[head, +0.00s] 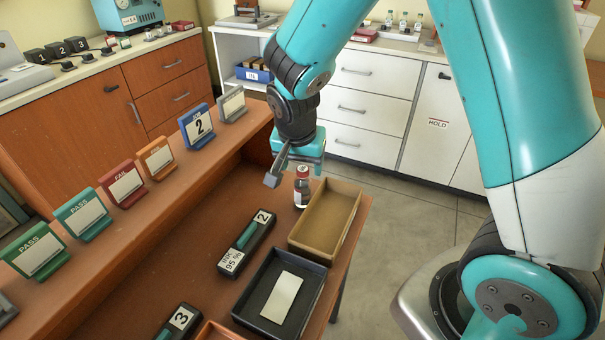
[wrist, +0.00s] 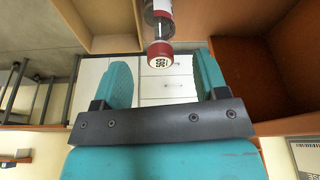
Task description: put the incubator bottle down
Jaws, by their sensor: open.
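A small bottle (head: 302,188) with a red cap and a pale label stands upright on the brown desk (head: 190,224), just left of the cardboard-coloured tray. My gripper (head: 292,160) is at the bottle's far side, close to its cap height. In the wrist view the bottle (wrist: 159,28) shows at the top centre, its red cap toward me, and the gap between the fingers of my gripper (wrist: 163,84) is empty. The jaws are open, with the bottle beyond the fingertips.
The tan tray (head: 350,194) is empty beside the bottle. A black tray (head: 318,296) holds a pale card. A black block marked 2 (head: 247,243) lies left of the trays. Coloured sign stands (head: 121,185) line the raised ledge. Open desk lies left of the bottle.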

